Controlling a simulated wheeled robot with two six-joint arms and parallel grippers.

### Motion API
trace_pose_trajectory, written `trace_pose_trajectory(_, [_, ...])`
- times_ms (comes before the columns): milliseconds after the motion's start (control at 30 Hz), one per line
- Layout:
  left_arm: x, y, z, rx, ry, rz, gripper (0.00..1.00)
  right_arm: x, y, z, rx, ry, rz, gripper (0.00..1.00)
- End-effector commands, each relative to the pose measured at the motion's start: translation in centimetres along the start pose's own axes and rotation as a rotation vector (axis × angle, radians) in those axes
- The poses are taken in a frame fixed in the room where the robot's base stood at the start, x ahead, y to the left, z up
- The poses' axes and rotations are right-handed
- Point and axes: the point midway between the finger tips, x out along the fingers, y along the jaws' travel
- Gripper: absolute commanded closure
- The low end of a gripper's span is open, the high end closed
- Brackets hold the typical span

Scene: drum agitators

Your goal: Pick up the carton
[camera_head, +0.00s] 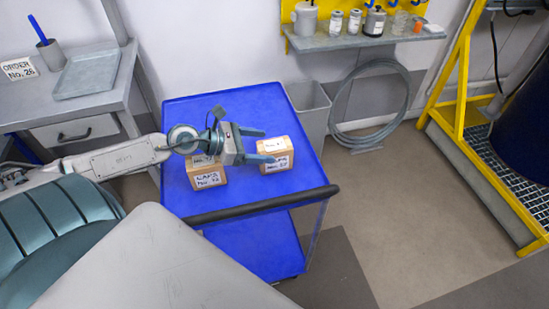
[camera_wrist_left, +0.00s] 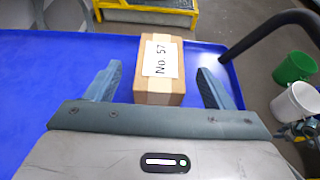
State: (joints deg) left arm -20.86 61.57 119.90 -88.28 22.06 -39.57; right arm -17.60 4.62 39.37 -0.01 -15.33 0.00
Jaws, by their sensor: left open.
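Two brown cartons with white labels stand on a blue cart (camera_head: 245,100). The right carton (camera_head: 276,158) is in front of my left gripper (camera_head: 268,146). In the left wrist view this carton (camera_wrist_left: 153,85) shows a label reading "No. 57" and lies ahead, roughly centred between the open fingers of the gripper (camera_wrist_left: 158,80). The fingers look apart from it. The left carton (camera_head: 207,176) stands under my left wrist, which hides part of it. My right gripper is not in view.
The cart has a dark handle bar (camera_head: 262,205) along its near edge. A grey bin (camera_head: 309,107) stands behind the cart. A grey workbench (camera_head: 60,107) with a tray (camera_head: 87,74) is at the left. A white bucket (camera_wrist_left: 298,103) and a green bucket (camera_wrist_left: 293,67) stand at the right.

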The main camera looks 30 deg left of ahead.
Motion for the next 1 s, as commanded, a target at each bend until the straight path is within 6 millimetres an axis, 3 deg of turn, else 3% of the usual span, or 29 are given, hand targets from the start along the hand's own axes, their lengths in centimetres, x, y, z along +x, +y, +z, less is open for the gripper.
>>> trace_pose_trajectory(267, [0.7,0.0,0.0,-0.002,-0.005,0.0,0.25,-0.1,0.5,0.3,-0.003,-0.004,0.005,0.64])
trace_pose_trajectory(567, [3.2,0.0,0.1,-0.004,-0.006,0.0,0.25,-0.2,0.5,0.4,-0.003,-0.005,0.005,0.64])
trace_pose_trajectory(800, [5.0,0.0,0.1,-0.003,-0.004,0.0,0.25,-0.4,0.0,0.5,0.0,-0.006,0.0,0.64])
trace_pose_trajectory(1000, [5.3,0.0,0.0,0.0,0.001,-0.002,0.25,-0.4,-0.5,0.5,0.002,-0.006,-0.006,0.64])
